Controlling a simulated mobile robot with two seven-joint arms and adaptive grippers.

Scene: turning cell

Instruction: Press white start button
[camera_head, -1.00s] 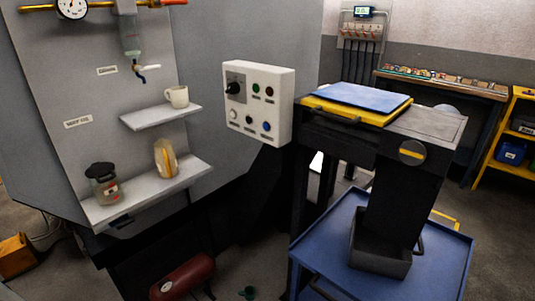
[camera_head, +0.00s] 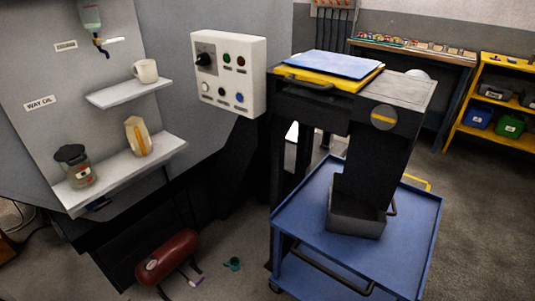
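A white control panel box (camera_head: 229,74) is fixed to the grey machine wall, left of centre. A white button (camera_head: 206,87) is at the lower left of its face, below a black rotary knob (camera_head: 204,59). A green button (camera_head: 227,58) and a red button (camera_head: 241,61) are in the upper row. A dark button (camera_head: 221,92) and a blue button (camera_head: 239,97) are in the lower row. Neither of my grippers shows in the head view.
A blue cart (camera_head: 419,225) and a dark stand with a yellow and blue top (camera_head: 333,66) are right of the panel. Shelves (camera_head: 128,91) with a mug (camera_head: 145,71), bottle and jar are left.

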